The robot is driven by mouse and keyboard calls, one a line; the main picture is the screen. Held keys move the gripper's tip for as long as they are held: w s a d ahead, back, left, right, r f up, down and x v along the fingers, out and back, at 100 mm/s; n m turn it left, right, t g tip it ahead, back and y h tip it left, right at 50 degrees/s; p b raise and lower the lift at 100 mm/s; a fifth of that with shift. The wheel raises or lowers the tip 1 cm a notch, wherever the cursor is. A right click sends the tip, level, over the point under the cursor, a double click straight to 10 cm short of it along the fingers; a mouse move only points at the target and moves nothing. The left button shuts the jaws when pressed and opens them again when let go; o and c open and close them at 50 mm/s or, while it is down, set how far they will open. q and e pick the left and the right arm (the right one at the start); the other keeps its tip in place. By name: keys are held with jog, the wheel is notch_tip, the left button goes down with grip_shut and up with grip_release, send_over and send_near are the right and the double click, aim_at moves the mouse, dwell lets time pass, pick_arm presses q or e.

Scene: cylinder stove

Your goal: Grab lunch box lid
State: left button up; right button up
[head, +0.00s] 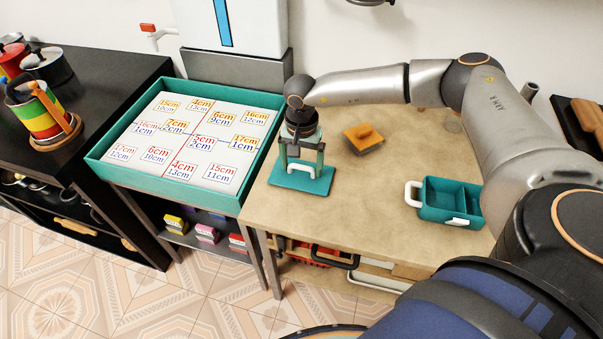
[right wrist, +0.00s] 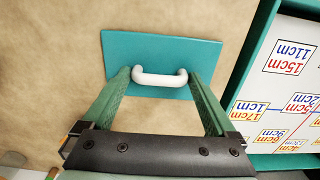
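The lunch box lid is a flat teal plate (head: 310,186) with a white handle, lying on the tan table. My right gripper (head: 302,166) points down over the lid. In the right wrist view, the lid (right wrist: 160,48) shows its white handle (right wrist: 160,79) between the two open green fingers of my right gripper (right wrist: 160,84). The fingers stand near the two ends of the handle, with no clear grip on it. The teal lunch box (head: 433,213) stands open on the right of the table, with white clips. My left gripper is not in view.
An orange-handled block (head: 363,139) lies on the table behind and right of the lid. A teal-rimmed tray (head: 98,166) with numbered cards is left of the table. A black stove counter (head: 117,86) with pots is farther left. Table between lid and box is clear.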

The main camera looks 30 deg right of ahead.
jog(key=c, duration=0.8)
jog(key=shift+r, duration=0.1)
